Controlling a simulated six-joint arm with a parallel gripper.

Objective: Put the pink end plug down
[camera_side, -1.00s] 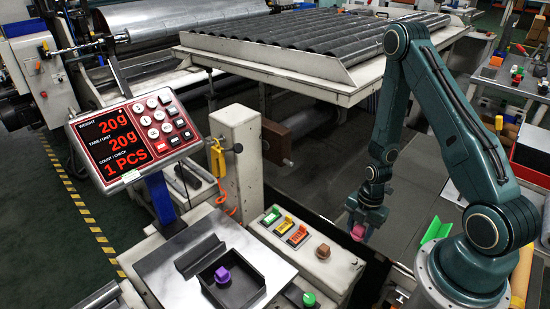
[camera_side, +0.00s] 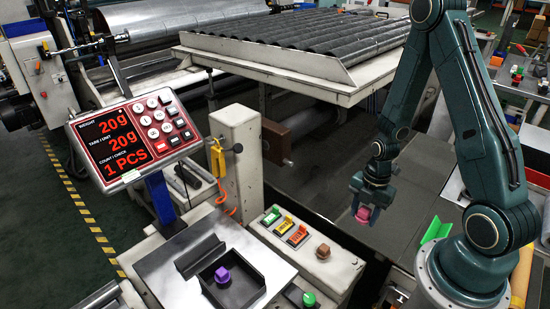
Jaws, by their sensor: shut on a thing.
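The pink end plug (camera_side: 364,214) is held between the fingertips of my gripper (camera_side: 362,209), right of the middle of the picture. My gripper points down and is shut on it. The plug hangs above a dark grey surface (camera_side: 400,237); how far above it is, I cannot tell. The plug's upper part is partly hidden by the fingers.
A scale plate (camera_side: 273,263) carries a black tray with a purple plug (camera_side: 222,275). Its display (camera_side: 120,142) reads 20g and 1 PCS. A green angled piece (camera_side: 436,230) stands right.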

